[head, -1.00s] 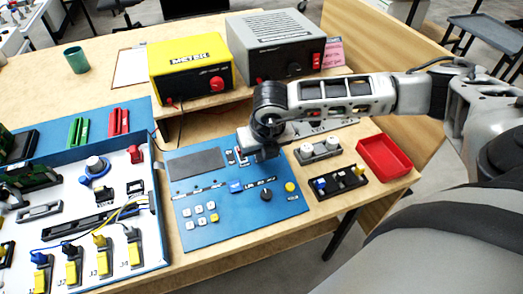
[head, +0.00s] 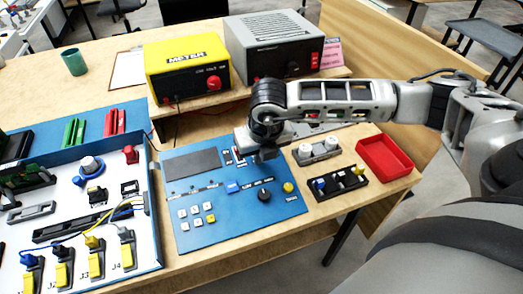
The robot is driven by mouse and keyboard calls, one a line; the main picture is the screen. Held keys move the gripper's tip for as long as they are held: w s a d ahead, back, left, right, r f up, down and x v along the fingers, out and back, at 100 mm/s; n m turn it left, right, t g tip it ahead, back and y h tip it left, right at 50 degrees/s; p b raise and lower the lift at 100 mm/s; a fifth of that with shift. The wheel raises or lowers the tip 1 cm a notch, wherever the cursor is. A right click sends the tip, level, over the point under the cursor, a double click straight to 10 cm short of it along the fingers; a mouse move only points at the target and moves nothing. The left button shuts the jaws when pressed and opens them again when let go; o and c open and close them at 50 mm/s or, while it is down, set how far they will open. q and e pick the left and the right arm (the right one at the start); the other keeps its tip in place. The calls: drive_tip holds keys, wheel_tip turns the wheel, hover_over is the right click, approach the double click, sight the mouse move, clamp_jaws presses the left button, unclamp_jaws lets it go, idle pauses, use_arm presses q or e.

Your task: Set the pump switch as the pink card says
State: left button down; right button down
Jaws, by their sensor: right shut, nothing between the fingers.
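The blue control panel (head: 205,235) lies on the table in the middle. It has a dark screen, small white keys, a black knob (head: 264,196) and a yellow button (head: 289,187). Small switches (head: 228,157) sit at its upper edge, partly behind my right gripper; I cannot read which is the pump switch or its position. My right gripper (head: 267,156) is shut and empty, pointing down over the panel's upper right part; I cannot tell if it touches. My left gripper is not in view.
The yellow meter (head: 188,68) and the grey box (head: 270,45) stand on the raised shelf behind the panel. Right of the panel are a grey two-knob block (head: 316,150), a black connector holder (head: 338,184) and an empty red tray (head: 385,158). A blue-edged board (head: 150,230) lies left.

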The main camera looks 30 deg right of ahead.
drive_tip(key=s+v, duration=0.1)
drive_tip(key=v, duration=0.9)
drive_tip(key=shift+s+a+f, duration=0.15)
